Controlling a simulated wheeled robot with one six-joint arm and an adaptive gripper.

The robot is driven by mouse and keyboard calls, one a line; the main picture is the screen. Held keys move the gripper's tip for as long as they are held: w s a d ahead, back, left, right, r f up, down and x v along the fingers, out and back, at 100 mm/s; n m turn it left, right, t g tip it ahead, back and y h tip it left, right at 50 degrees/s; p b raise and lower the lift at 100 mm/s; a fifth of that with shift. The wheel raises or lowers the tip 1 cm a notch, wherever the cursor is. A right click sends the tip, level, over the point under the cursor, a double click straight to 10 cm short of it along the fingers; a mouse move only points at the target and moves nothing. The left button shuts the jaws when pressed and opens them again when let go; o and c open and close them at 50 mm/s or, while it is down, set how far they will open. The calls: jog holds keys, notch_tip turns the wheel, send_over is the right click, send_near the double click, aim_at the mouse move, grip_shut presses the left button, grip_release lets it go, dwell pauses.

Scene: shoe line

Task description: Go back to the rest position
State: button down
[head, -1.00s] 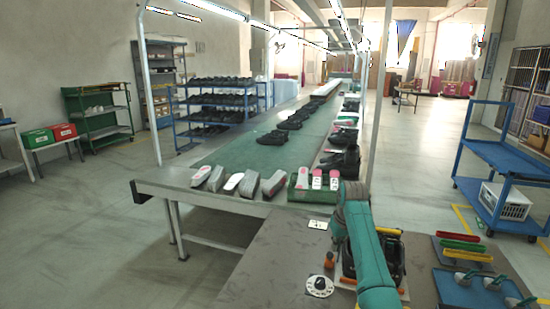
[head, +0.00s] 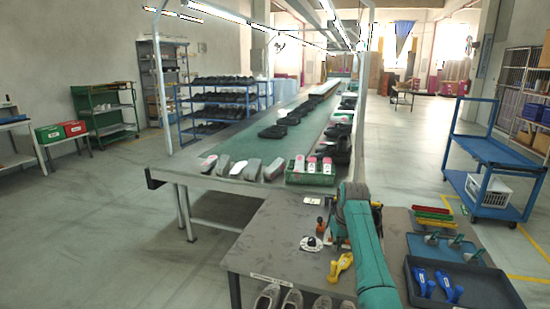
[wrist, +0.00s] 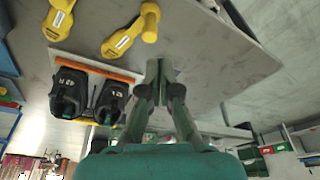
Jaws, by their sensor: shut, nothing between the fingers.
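My gripper (wrist: 160,72) shows in the wrist view with its fingers together and nothing between them. It hangs over the grey workbench (wrist: 210,70), beside a pair of black shoes (wrist: 88,92) by an orange-edged strip. Two yellow tools (wrist: 125,35) lie beyond the shoes in that view. In the head view my teal arm reaches over the bench (head: 285,235) and hides the gripper and most of the shoes.
A conveyor line (head: 240,142) with shoes and a green crate (head: 310,176) stands behind the bench. A dark tray (head: 480,287) with blue tools lies at the right. A blue cart (head: 490,155) stands further right. Floor at the left is clear.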

jog(key=shift+t, duration=0.8)
jog(key=s+f, duration=0.2)
jog(key=f, duration=0.3)
jog(key=s+f, duration=0.1)
jog(key=f, duration=0.4)
jog(key=s+f, duration=0.2)
jog(key=f, duration=0.3)
jog(key=shift+s+a+f, duration=0.25)
jog(key=shift+s+f, duration=0.1)
jog(key=s+f+m+t, duration=0.1)
jog(key=s+f+t, duration=0.2)
jog(key=s+f, duration=1.3)
jog(key=s+a+f+t, duration=0.1)
jog(key=s+f+t, duration=0.15)
jog(key=s, duration=1.95)
jog(key=s+r+m+t, duration=0.1)
jog(key=s+r+t, duration=0.1)
jog(key=s+r, duration=0.75)
jog(key=s+r+t, duration=0.1)
jog(key=s+r, duration=0.6)
jog(key=s, duration=0.6)
jog(key=s+r+t, duration=0.2)
jog(key=s+r, duration=0.4)
jog(key=r, duration=0.5)
jog(key=shift+s+a+r+h, duration=0.15)
jog(key=shift+r+h, duration=0.15)
